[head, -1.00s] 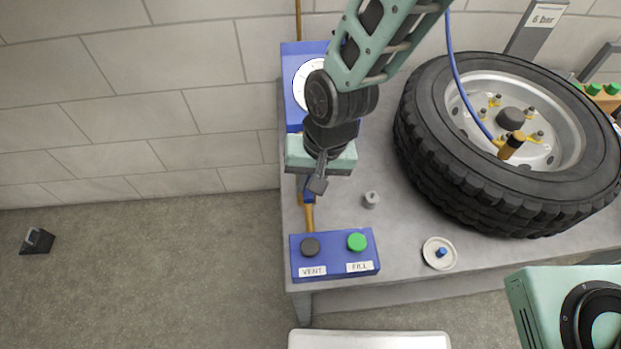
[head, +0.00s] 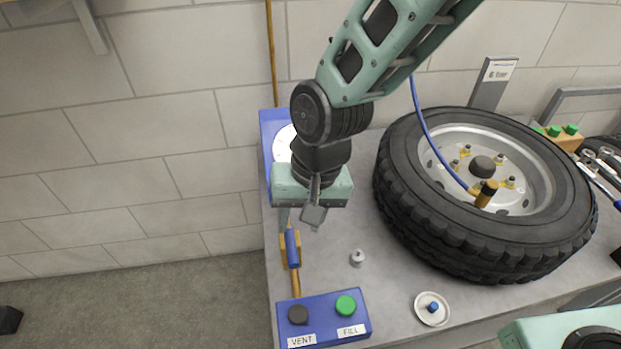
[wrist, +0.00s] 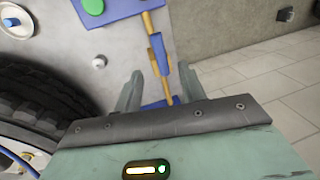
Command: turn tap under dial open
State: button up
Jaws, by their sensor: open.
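The dial (head: 281,143) is a white round face on a blue box, partly hidden behind my arm. Below it a brass pipe runs towards the front of the bench. The tap's blue handle (head: 292,247) sits on this pipe, lying roughly along it. The handle also shows in the wrist view (wrist: 157,54), between the directions of my two fingers and beyond their tips. My gripper (head: 302,214) is open and empty, above the bench between the dial and the tap. Its fingers in the wrist view (wrist: 158,84) stand apart and do not appear to touch the handle.
A blue box (head: 322,318) with VENT and FILL buttons stands at the pipe's front end. A large tyre (head: 400,205) lies to the right. A small grey knob (head: 357,258) and a white disc (head: 432,309) with a blue centre are on the bench.

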notch_tip(320, 180, up, 9)
jog(key=d, duration=0.1)
jog(key=shift+d, duration=0.4)
jog(key=shift+w+r, duration=0.1)
